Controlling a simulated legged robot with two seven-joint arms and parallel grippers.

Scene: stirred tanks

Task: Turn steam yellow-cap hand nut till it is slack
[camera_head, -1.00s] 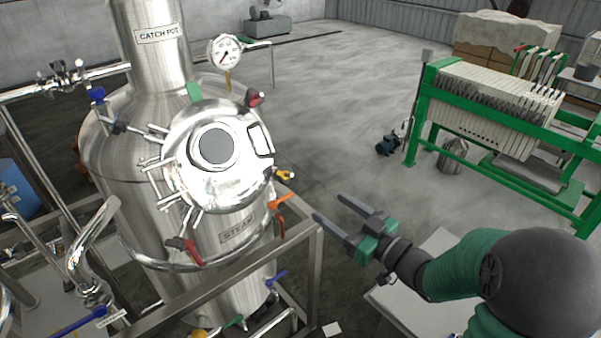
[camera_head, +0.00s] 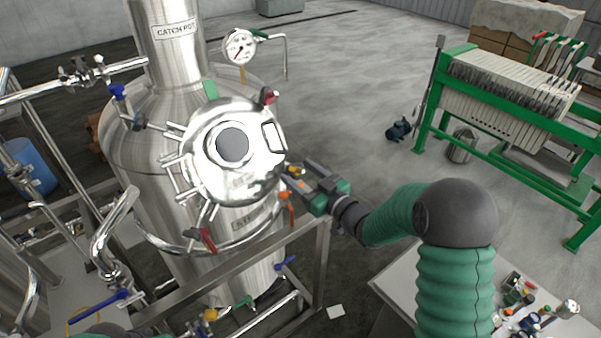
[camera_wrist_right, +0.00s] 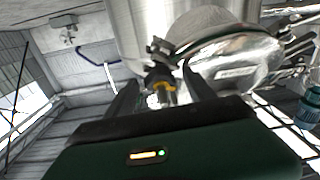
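The steel tank (camera_head: 165,170) carries a STEAM label (camera_head: 250,222) below its round lid (camera_head: 215,185). The yellow-cap hand nut (camera_head: 297,170) sticks out at the right side of the lid, partly covered by my gripper. My right gripper (camera_head: 302,175) is at this nut, its fingers pointing left toward the tank. In the right wrist view the yellow-ringed nut (camera_wrist_right: 162,84) lies between the two dark, spread fingers of my right gripper (camera_wrist_right: 163,92). I cannot tell whether either finger touches it. My left gripper is not in view.
An orange handle (camera_head: 286,196) sits just below the gripper. A red-handled fitting (camera_head: 268,96) is at the lid's upper right. A steel frame rail (camera_head: 240,268) runs below. A table with small parts (camera_head: 400,285) stands at lower right.

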